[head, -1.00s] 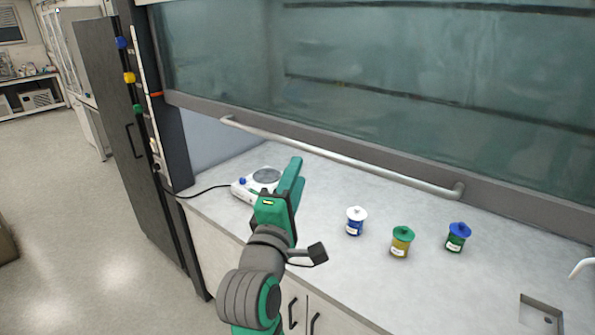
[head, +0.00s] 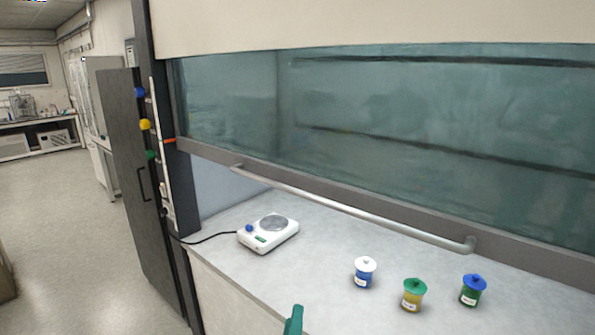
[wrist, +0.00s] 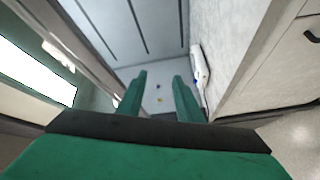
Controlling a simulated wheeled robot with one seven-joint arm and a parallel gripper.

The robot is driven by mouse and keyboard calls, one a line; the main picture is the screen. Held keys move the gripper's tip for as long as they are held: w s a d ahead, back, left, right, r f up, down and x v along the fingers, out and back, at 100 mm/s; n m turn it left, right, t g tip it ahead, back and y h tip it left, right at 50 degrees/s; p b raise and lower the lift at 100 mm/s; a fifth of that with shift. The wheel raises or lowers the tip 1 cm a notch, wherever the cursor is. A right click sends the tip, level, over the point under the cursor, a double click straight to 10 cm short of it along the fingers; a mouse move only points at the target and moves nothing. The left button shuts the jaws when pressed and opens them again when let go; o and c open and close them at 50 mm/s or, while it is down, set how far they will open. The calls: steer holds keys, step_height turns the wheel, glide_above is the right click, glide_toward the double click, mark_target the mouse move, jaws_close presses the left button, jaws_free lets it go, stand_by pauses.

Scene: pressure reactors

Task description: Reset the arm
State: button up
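My gripper (wrist: 158,95) shows in the wrist view with its two green fingers spread apart and nothing between them. In the head view only a green tip of my arm (head: 293,320) shows at the bottom edge, in front of the bench; the rest of the arm is out of frame. The gripper touches nothing that I can see.
On the fume hood bench (head: 330,237) stand a white hot plate (head: 268,236) and three lidded jars: white-lidded blue (head: 364,273), green-lidded yellow (head: 412,296) and blue-lidded green (head: 473,291). The sash handle (head: 350,211) runs above the bench front. Open floor (head: 70,235) lies left.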

steer(key=s+a+f+m+g+y, duration=0.15)
steer(key=s+f+m, duration=0.35)
steer(key=s+f, duration=1.2)
steer(key=s+d+f+m, duration=0.1)
steer(key=s+m, duration=0.2)
steer(key=s, duration=0.8)
steer(key=s+d+f+m+g, duration=0.1)
steer(key=s+m, duration=0.3)
steer(key=s, duration=0.7)
steer(key=shift+d+f+m+y, duration=0.25)
steer(key=shift+f+m+y, duration=0.1)
steer(key=shift+f, duration=0.45)
steer(key=shift+w+g, duration=0.1)
steer(key=shift+g, duration=0.15)
steer(key=shift+d, duration=0.1)
